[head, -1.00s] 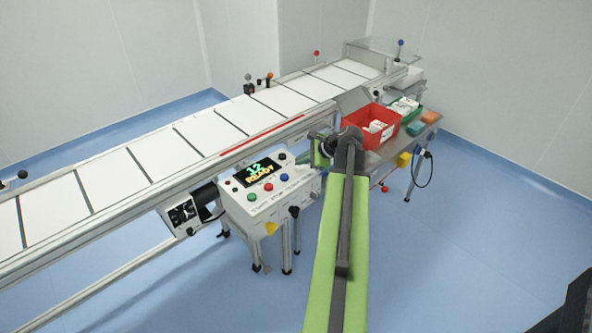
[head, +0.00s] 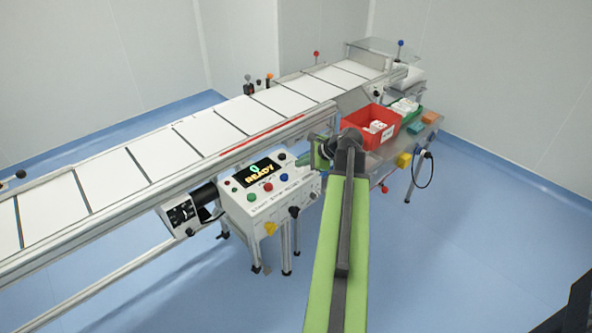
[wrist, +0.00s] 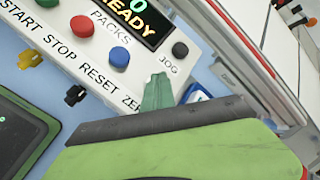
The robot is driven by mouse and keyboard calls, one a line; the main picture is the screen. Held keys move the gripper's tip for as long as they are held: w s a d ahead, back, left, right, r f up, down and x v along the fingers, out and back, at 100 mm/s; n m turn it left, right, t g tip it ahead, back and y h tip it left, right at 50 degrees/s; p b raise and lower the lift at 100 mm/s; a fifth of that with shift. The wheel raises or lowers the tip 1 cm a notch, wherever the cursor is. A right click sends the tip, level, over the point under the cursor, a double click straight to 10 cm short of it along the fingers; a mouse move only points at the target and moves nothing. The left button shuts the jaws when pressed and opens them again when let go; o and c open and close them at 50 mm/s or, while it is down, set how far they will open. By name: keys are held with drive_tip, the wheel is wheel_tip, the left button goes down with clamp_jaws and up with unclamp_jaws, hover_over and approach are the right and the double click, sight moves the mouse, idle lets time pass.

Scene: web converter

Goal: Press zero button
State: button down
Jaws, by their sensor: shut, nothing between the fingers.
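The white control panel (head: 265,210) stands at the conveyor's near side. Its display (head: 258,172) shows a green 0 above READY. A green button (wrist: 47,2), red button (wrist: 82,26) and blue button (wrist: 119,58) stand in a row above START, STOP and RESET. A black knob (wrist: 180,49) is beside JOG. My gripper (wrist: 158,82) is shut and empty, its green fingertips over the panel to the right of the blue button. It covers the end of the ZERO label (wrist: 131,102). The zero button is hidden behind the fingers, so contact cannot be told.
The conveyor (head: 210,130) runs behind the panel. A red bin (head: 370,124) and a green tray (head: 404,106) stand on the side table to the right. A yellow knob (head: 270,228) sticks out from the panel front. Blue floor is open around.

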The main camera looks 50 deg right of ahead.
sight(301, 169)
drive_tip(key=shift+f, duration=0.15)
idle(0.3)
drive_tip(key=shift+r+p, duration=1)
drive_tip(key=shift+r, duration=0.05)
wheel_tip(301, 169, up, 5)
drive_tip(key=p, duration=0.5)
